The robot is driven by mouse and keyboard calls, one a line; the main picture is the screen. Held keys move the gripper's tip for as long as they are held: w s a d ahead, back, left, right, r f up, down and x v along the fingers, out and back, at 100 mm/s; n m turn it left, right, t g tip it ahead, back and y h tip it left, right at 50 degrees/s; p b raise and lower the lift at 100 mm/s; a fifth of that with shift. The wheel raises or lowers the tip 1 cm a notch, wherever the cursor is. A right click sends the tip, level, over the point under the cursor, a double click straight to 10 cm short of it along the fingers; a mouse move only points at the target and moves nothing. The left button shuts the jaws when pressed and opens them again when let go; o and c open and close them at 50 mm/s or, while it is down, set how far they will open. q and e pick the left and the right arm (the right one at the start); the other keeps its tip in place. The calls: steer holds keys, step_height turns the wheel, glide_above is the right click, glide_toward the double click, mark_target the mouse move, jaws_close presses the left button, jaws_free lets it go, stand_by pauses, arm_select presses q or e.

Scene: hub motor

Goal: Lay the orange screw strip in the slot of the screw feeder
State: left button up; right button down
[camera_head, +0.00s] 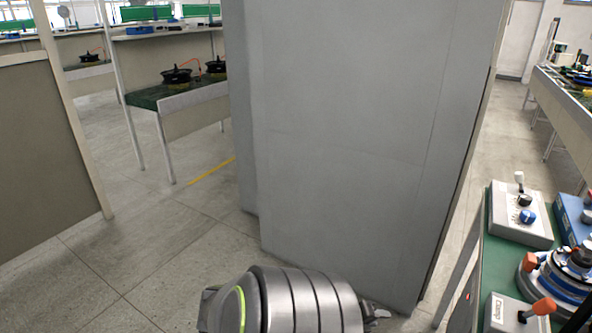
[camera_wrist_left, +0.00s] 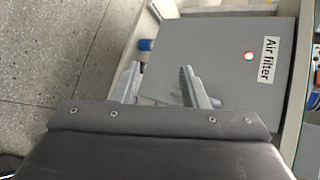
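Neither the orange screw strip nor the screw feeder can be made out in either view. My left gripper (camera_head: 375,314) shows only as a small tip beyond my thick grey arm link at the bottom of the head view, beside the foot of a grey cabinet. In the left wrist view its two fingers (camera_wrist_left: 160,68) stand apart with nothing between them. They are in front of a grey box labelled "Air filter" (camera_wrist_left: 222,70) with a red light. My right gripper is in neither view.
A tall grey cabinet (camera_head: 350,130) fills the middle of the head view. At right, a green-topped bench (camera_head: 508,262) holds a control box with a blue knob (camera_head: 520,215) and a round blue fixture (camera_head: 560,272). Open floor (camera_head: 150,240) lies at left.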

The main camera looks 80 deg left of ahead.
arm_select(q)
steer(key=s+d+f+n+g+y, duration=0.1)
steer(key=s+d+f+n+g, duration=0.1)
steer(key=s+f+n, duration=0.4)
steer(key=s+d+f+n+g, duration=0.2)
steer(key=s+f, duration=0.1)
steer(key=f, duration=0.5)
steer(key=s+d+f+n+g+h, duration=0.1)
steer(key=s+d+f+n+g, duration=0.3)
steer(key=s+d+f+n, duration=0.4)
steer(key=s+d+f, duration=0.3)
steer(key=s+d, duration=0.1)
steer(key=d, duration=0.2)
steer(key=shift+s+f+g, duration=0.2)
steer(key=shift+s+g, duration=0.05)
steer(key=shift+g, duration=0.05)
steer(key=shift+o, duration=0.2)
steer(key=s+d+f+n+g+h, duration=0.1)
steer(key=s+d+f+n, duration=0.1)
steer(key=s+d, duration=0.2)
steer(key=d, duration=0.2)
steer(key=shift+s+d+f+n+g+h, duration=0.2)
steer(key=shift+s+d+n+g+h, duration=0.1)
steer(key=shift+d+n, duration=0.1)
steer(key=shift+s+d, duration=0.1)
steer(key=shift+c, duration=0.6)
